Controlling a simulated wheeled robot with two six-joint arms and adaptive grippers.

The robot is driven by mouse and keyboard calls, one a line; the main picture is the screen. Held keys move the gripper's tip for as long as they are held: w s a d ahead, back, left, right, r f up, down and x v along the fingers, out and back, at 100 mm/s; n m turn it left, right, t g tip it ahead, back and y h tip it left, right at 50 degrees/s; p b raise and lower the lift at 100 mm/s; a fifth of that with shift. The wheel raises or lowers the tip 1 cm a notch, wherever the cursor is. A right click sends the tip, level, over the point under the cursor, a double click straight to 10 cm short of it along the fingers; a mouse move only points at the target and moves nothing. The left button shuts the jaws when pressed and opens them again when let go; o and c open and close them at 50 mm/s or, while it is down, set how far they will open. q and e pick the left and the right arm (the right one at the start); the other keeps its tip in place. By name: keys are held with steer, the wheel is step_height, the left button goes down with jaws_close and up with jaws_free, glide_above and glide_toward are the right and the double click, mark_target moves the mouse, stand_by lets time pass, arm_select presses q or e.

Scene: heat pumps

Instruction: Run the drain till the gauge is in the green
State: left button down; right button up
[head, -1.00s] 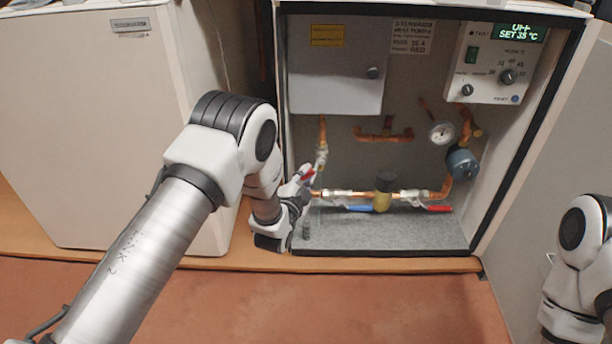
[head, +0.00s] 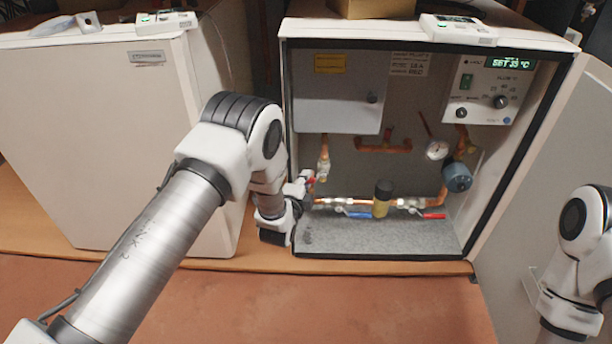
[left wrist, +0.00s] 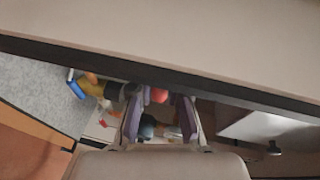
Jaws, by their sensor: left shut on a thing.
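The pressure gauge (head: 437,150) is a small white dial on the copper pipework at the right inside the open heat pump cabinet. Its needle and colour bands are too small to read. A small valve with a red handle (head: 311,181) sits below the brass fitting (head: 323,168) at the left of the pipework. My left gripper (head: 304,184) is at this handle, its fingers partly hidden by the wrist. In the left wrist view, the purple-padded fingers (left wrist: 160,112) are shut on the red handle (left wrist: 158,95). My right gripper is out of view.
A horizontal pipe carries a blue lever (head: 355,214), a yellow-brass body with dark cap (head: 382,200) and a red lever (head: 433,216). A blue-grey vessel (head: 457,177) is beside the gauge. The control panel (head: 490,90) is at upper right. The cabinet floor (head: 380,240) is clear.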

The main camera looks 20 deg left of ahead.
arm_select(q)
steer(key=shift+r+m+p, duration=0.2)
steer(key=shift+m+p, duration=0.1)
steer(key=c, duration=1.1)
jaws_free()
steer(key=s, duration=0.4)
steer(key=s+r, duration=0.1)
steer(key=s, duration=0.2)
steer(key=s+r, duration=0.1)
steer(key=s, duration=0.3)
steer(key=shift+s+d+r, duration=0.15)
steer(key=shift+s+d, duration=0.05)
steer(key=shift+s, duration=0.15)
